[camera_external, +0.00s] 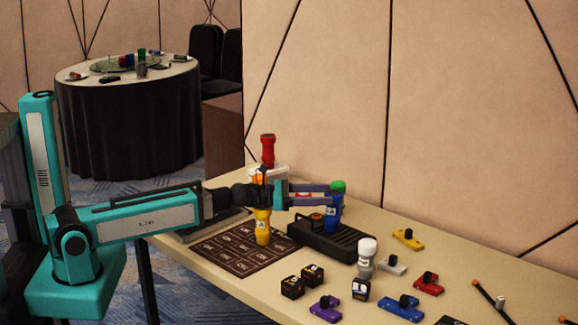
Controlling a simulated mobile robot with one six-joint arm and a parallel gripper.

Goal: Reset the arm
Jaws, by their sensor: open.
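My teal arm reaches in from the left, low over the table. My gripper (322,195) is at its right end, pointing right, with its two fingers apart. A small reddish patch shows between the fingers; I cannot tell what it belongs to. A blue flashlight-like object with a green top (333,217) stands at the fingertips; whether they touch it is unclear. A yellow one (262,228) stands upright below my wrist on a dark grid mat (222,257). A red one (267,147) stands behind my wrist, its lower part hidden.
A black ridged device (345,244) lies under the gripper. A white flashlight-like object (367,258), dark cubes (292,286) and several coloured blocks with black knobs (402,306) spread over the front right of the table. A wall (470,110) runs close behind. A round table (128,120) stands far left.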

